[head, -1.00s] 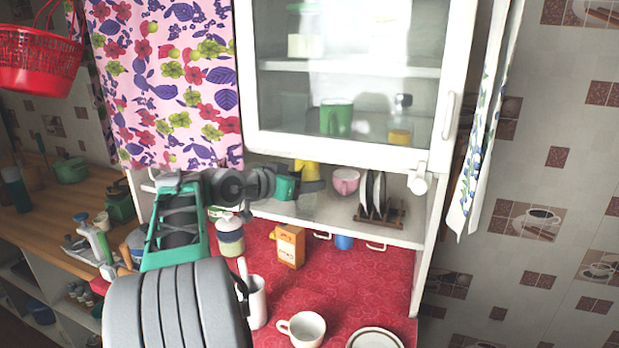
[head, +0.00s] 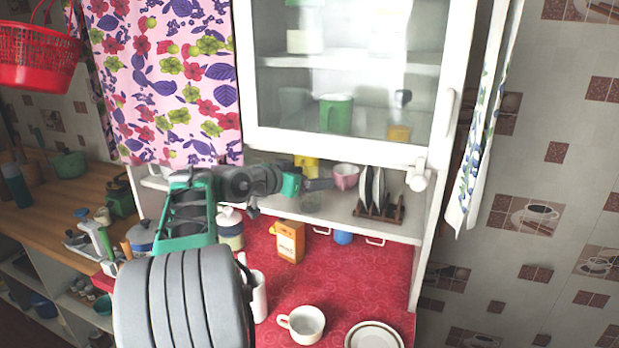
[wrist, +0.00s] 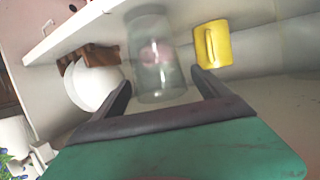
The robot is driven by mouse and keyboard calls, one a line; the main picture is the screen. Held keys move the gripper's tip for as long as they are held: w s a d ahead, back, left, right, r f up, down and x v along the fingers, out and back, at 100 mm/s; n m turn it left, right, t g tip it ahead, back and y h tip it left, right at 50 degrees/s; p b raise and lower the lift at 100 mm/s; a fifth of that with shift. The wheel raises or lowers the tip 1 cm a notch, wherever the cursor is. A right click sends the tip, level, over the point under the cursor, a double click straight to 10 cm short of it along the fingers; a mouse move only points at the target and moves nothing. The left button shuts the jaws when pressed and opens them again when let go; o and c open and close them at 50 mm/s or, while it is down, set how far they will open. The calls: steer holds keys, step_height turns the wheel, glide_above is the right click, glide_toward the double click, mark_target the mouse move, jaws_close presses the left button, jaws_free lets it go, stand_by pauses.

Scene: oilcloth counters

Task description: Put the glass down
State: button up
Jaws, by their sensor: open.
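The clear glass (wrist: 152,55) stands on the white cabinet shelf in the wrist view, with its near end between the tips of my fingers. In the head view the glass (head: 311,199) shows only faintly, just below the fingers. My gripper (wrist: 161,78) is open, with a finger on each side of the glass. I cannot tell whether either finger touches it. In the head view my gripper (head: 318,185) reaches in over the open shelf (head: 340,220) beneath the glass-doored cabinet.
A yellow mug (wrist: 212,45) stands close beside the glass. A pink cup (head: 345,177) and a wooden rack (head: 378,211) with plates are to the right on the shelf. The cabinet's lower edge (head: 330,148) runs just above my gripper. A box (head: 290,241) stands on the red counter below.

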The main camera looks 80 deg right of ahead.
steer(key=shift+r, duration=0.2)
steer(key=b+v, duration=0.2)
steer(key=v, duration=1)
steer(key=shift+b, duration=0.4)
